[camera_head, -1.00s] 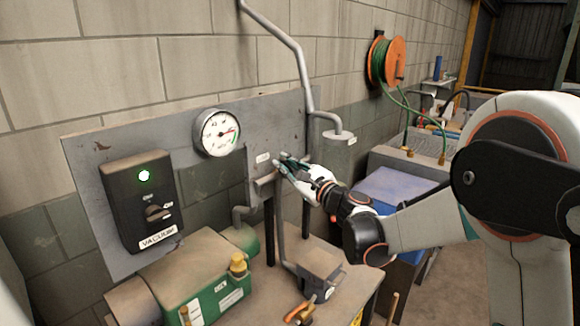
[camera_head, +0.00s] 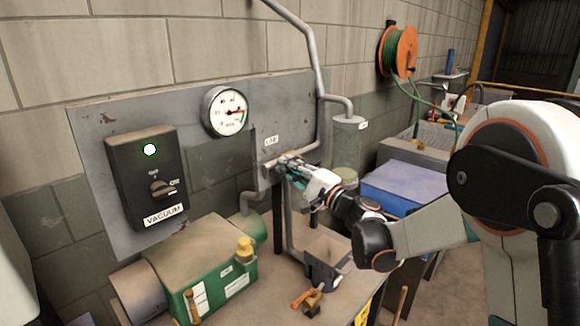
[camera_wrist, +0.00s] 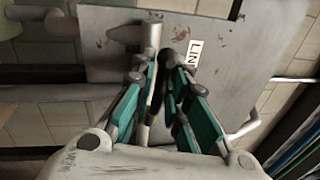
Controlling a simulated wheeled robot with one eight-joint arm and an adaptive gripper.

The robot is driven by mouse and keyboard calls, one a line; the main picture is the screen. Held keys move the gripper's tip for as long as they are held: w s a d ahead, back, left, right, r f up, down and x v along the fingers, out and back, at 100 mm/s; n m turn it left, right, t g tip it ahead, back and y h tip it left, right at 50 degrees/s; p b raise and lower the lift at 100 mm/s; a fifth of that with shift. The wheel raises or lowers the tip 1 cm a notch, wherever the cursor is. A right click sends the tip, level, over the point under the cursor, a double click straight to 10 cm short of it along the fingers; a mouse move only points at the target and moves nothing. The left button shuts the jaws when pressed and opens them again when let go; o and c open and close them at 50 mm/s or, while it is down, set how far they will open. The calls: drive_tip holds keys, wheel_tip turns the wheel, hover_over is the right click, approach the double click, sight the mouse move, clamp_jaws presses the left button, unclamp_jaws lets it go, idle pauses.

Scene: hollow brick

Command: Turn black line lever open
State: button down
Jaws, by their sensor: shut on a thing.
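My gripper (camera_head: 283,163) is at the pipe fitting under the LINE label (camera_head: 271,140) on the grey panel. In the wrist view its two green-sided fingers (camera_wrist: 162,62) close on a narrow dark piece, the black line lever (camera_wrist: 158,92). Most of the lever is hidden between the fingers, and its exact angle cannot be told. The grey valve pipe (camera_wrist: 128,34) lies just beyond the fingertips, and the label also shows there (camera_wrist: 195,52). In the head view the gripper covers the lever.
A round gauge (camera_head: 225,111) and a black VACUUM switch box (camera_head: 149,178) with a lit green lamp are on the panel. A green pump (camera_head: 205,270) and a small clamp (camera_head: 309,299) sit on the bench below. A grey cylinder (camera_head: 346,140) stands right of the panel.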

drive_tip(key=shift+f+n, duration=0.3)
drive_tip(key=shift+n, duration=0.3)
drive_tip(key=shift+s+f, duration=0.1)
drive_tip(key=c, duration=1.7)
unclamp_jaws()
drive_tip(key=v, duration=1.2)
drive_tip(key=shift+d, duration=0.1)
